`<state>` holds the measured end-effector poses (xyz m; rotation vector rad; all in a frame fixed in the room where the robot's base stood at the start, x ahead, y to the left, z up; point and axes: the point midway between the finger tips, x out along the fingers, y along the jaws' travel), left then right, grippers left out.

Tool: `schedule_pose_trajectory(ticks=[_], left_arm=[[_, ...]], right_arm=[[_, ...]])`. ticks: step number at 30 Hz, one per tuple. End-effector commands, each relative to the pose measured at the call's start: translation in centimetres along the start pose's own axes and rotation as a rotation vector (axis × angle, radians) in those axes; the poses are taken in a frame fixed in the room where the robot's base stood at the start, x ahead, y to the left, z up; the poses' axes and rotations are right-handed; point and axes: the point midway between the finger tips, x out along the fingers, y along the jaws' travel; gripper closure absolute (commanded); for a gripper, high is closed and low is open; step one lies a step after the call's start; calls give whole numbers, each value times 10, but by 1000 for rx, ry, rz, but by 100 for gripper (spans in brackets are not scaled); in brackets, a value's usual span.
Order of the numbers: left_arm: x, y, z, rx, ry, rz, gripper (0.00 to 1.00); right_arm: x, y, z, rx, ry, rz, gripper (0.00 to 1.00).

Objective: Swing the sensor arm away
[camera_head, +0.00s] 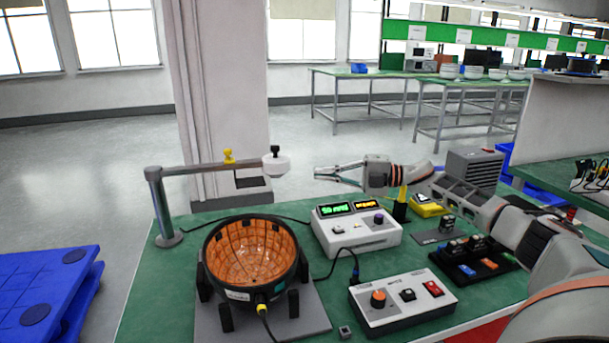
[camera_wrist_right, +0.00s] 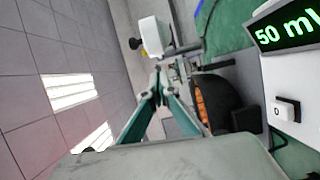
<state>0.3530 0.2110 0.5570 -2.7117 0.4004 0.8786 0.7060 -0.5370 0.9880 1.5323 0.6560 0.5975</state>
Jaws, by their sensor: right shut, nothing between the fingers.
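The sensor arm (camera_head: 205,168) is a grey bar running right from the top of a grey post (camera_head: 163,205) at the table's left back. A yellow knob (camera_head: 228,157) sits on it. Its white sensor head (camera_head: 277,166) with a black knob is at the right end, higher in the picture than the orange-lined black bowl (camera_head: 252,255). My right gripper (camera_head: 317,173) is shut and empty, a short gap right of the sensor head. In the right wrist view the shut fingertips (camera_wrist_right: 158,72) point toward the white head (camera_wrist_right: 151,36), apart from it. My left gripper is not in view.
A meter with lit displays (camera_head: 357,230) stands below my right gripper. A control box with knob and switches (camera_head: 402,301) is at the front. A black tray (camera_head: 475,262) and a small yellow device (camera_head: 430,208) lie at the right. Blue pallets (camera_head: 50,290) are left of the table.

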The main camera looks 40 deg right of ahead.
Motion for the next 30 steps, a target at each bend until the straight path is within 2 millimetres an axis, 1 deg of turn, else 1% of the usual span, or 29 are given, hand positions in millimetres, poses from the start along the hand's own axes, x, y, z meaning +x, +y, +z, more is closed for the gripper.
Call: schedule_pose_trajectory(ticks=[1, 3, 6, 9, 26, 28, 29, 30], left_arm=[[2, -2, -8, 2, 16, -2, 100], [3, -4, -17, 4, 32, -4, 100], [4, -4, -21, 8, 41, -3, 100], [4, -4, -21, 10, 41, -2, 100], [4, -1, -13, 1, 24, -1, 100], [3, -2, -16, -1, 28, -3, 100], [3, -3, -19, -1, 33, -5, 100], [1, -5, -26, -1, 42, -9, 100]], right_arm=[[-9, 0, 3, 0, -2, -1, 100], [-17, 0, 5, 0, -1, -1, 100], [-25, 1, 7, 0, 0, 0, 100], [-28, 2, 8, -1, 1, 1, 100], [-29, 2, 8, -1, 2, 1, 100], [-29, 6, 7, -4, 2, 4, 100], [-30, 12, 6, -8, 3, 8, 100], [-31, 22, 5, -16, 3, 16, 100]])
